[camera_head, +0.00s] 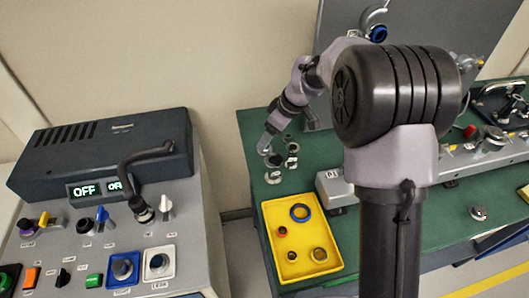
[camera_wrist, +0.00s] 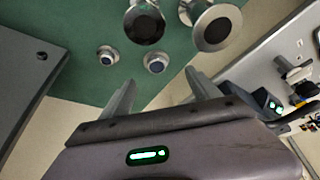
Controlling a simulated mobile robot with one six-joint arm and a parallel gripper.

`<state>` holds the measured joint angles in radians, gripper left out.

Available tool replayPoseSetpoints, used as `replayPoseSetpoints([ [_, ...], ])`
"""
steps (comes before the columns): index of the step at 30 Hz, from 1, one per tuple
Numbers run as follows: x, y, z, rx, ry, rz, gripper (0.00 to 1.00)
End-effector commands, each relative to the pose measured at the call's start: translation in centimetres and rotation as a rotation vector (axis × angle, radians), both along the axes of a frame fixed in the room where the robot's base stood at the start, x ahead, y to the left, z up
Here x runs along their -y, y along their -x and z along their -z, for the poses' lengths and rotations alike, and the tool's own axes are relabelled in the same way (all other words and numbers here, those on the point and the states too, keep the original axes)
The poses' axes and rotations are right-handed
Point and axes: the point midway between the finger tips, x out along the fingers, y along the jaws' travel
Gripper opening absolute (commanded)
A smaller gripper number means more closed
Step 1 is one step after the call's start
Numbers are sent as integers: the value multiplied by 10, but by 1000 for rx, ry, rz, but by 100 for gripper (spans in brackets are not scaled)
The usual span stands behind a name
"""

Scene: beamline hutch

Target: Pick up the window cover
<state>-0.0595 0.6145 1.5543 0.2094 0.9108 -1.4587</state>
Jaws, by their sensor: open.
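My gripper (camera_wrist: 160,90) is open and empty in the wrist view, its two fingers apart and pointing toward the green table (camera_wrist: 88,80). Ahead of the fingers are two larger metal pieces with round dark faces, one on the left (camera_wrist: 144,23) and one on the right (camera_wrist: 214,27). Two small round metal pieces stand nearer, one on the left (camera_wrist: 108,56) and one on the right (camera_wrist: 155,63). I cannot tell which piece is the window cover. In the head view, my gripper (camera_head: 267,143) is over the table's left part, close to a small metal group (camera_head: 292,160).
A yellow tray (camera_head: 272,245) holds a blue ring (camera_head: 300,212) and smaller rings. A grey rail (camera_head: 335,188) lies to its right. A control console (camera_head: 125,235) with knobs and a raised pipe-like handle (camera_head: 145,157) stands left. A grey panel (camera_head: 335,18) rises behind the table.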

Motion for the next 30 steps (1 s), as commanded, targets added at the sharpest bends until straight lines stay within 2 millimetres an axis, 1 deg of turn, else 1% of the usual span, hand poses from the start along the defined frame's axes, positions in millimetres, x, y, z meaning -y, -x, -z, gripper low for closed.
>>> replayPoseSetpoints([
  [1,-2,-1,6,0,0,-1,71],
  [5,-3,-4,16,0,0,0,71],
  [9,-5,-11,45,-2,0,1,71],
  [12,-11,-14,59,0,0,1,71],
  [17,-12,-15,57,0,0,1,71],
  [18,-12,-15,56,0,0,1,69],
  [20,-12,-15,56,0,0,1,57],
  [21,-12,-15,56,0,0,1,50],
  [23,-12,-15,56,0,0,1,38],
  [24,-12,-15,56,0,0,1,30],
  [28,-12,-15,56,0,0,1,4],
  [30,-12,-15,56,0,0,1,4],
])
